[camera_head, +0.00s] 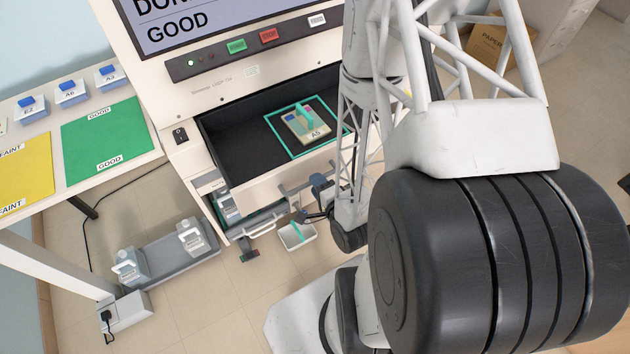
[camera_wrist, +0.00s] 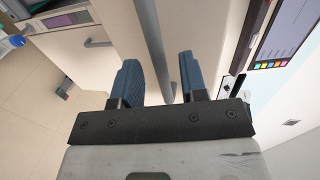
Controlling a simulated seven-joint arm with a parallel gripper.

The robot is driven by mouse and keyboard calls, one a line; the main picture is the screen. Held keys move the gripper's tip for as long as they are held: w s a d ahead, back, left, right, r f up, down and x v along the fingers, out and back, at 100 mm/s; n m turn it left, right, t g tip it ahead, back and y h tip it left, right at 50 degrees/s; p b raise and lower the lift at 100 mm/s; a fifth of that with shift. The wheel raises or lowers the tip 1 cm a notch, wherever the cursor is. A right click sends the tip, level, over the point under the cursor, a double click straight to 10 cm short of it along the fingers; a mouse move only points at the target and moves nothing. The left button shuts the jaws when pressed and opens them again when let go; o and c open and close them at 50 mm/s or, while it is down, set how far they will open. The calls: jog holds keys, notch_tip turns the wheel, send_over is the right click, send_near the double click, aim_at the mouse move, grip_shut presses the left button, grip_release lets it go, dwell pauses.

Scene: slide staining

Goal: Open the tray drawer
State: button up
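The tray drawer (camera_head: 235,140) is pulled out from the white machine below its screen in the head view. Its dark inside is visible. A small holder labelled A5 (camera_head: 308,128) with a teal grip lies in it, inside a teal square outline. My gripper (camera_wrist: 162,80) is open in the wrist view, its two blue fingers apart. A grey bar-like handle (camera_wrist: 166,88) shows between the fingers; I cannot tell whether either finger touches it. In the head view my gripper is near the drawer's front, partly hidden by my arm.
A lower compartment (camera_head: 228,207) with contents is below the drawer. A small white bin (camera_head: 297,236) is near it. A side table at left holds a green mat (camera_head: 108,140), a yellow mat (camera_head: 22,175) and several blue-topped containers.

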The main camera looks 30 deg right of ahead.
jog(key=shift+v, duration=2.7)
jog(key=shift+w, duration=0.1)
jog(key=w+r+n+g, duration=0.1)
jog(key=w+r+n, duration=0.1)
jog(key=n, duration=0.1)
jog(key=w+d+r+n+g, duration=0.1)
jog(key=w+r+n, duration=0.1)
jog(key=w+r, duration=0.1)
jog(key=w+d+r+n+g, duration=0.1)
jog(key=w+r+n, duration=0.2)
jog(key=shift+d+r+n, duration=0.1)
jog(key=shift+n, duration=0.2)
jog(key=a+r+n+g+h, duration=0.1)
jog(key=a+r+n+g, duration=0.25)
jog(key=r, duration=0.75)
jog(key=a+r+n+g, duration=0.2)
jog(key=r+n+g, duration=0.15)
jog(key=r, duration=0.65)
jog(key=s+a+r+n+g, duration=0.1)
jog(key=s+a+r, duration=0.1)
jog(key=s+r, duration=0.3)
jog(key=s+a+r+n+g+y, duration=0.1)
jog(key=s+a+r+g, duration=0.1)
jog(key=s+r, duration=0.3)
jog(key=shift+a+r, duration=0.3)
jog(key=shift+a, duration=0.45)
